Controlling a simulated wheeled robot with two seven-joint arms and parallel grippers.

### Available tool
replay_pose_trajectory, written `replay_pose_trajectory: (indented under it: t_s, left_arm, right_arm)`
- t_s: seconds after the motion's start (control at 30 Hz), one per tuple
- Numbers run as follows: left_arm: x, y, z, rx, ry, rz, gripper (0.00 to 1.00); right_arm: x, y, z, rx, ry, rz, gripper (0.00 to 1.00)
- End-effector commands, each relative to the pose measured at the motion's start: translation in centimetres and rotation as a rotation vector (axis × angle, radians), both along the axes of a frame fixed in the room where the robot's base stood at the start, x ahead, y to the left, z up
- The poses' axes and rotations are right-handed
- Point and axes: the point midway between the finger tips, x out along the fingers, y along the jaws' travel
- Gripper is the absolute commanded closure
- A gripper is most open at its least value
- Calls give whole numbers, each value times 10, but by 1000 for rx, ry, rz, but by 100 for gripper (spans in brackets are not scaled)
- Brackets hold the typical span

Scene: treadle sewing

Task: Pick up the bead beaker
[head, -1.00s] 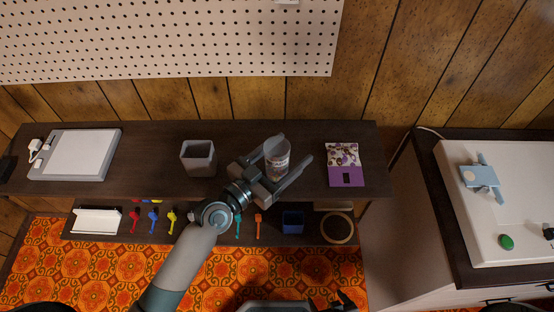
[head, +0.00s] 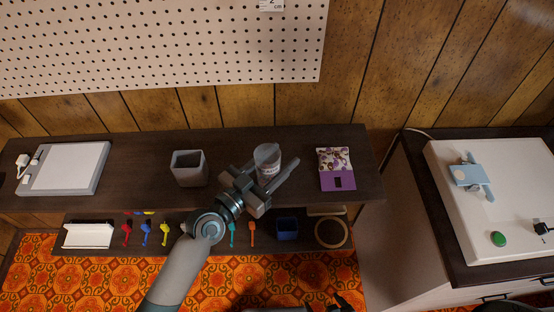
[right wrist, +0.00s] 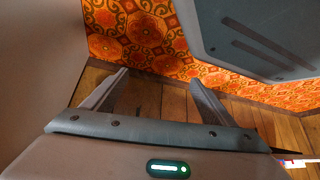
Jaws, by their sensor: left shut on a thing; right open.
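The bead beaker (head: 267,153) is a clear cup with a pale label, upright at the dark shelf in the head view. My left gripper (head: 272,171) reaches in from below and is shut on it, with a finger on the right side and the other largely hidden. I cannot tell whether the beaker's base touches the shelf. My right gripper (right wrist: 160,90) is open and empty in the right wrist view, over the floor and wood panelling. It shows only partly at the head view's bottom edge.
A grey square cup (head: 188,168) stands left of the beaker, and a purple patterned packet (head: 337,170) lies to the right. A white tablet-like device (head: 65,168) lies far left. A lower shelf holds coloured tools and a blue box (head: 287,228). A white-topped table (head: 475,215) stands right.

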Motion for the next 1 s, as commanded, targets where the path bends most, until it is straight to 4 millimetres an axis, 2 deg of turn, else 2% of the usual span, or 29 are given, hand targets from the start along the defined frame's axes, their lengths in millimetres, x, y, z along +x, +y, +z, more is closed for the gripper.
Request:
replay_pose_trajectory:
  t_s: [0.1,0.23,0.5,0.67,0.9,1.0]
  left_arm:
    - [-5,0,7,-2,-2,1,79]
    - [-5,-1,27,-3,-4,1,79]
    - [-4,0,71,-3,-6,1,79]
    - [-37,0,65,-1,2,0,79]
    - [-98,0,63,-1,4,-1,79]
    - [-125,0,64,-1,3,0,79]
  right_arm:
    - [2,2,0,2,-5,0,21]
    - [2,2,4,3,-3,0,21]
    - [-14,-1,-5,-6,34,0,21]
    - [-10,-1,-8,-3,20,0,21]
    - [28,10,10,23,-77,0,21]
    - [37,14,15,30,-97,2,21]
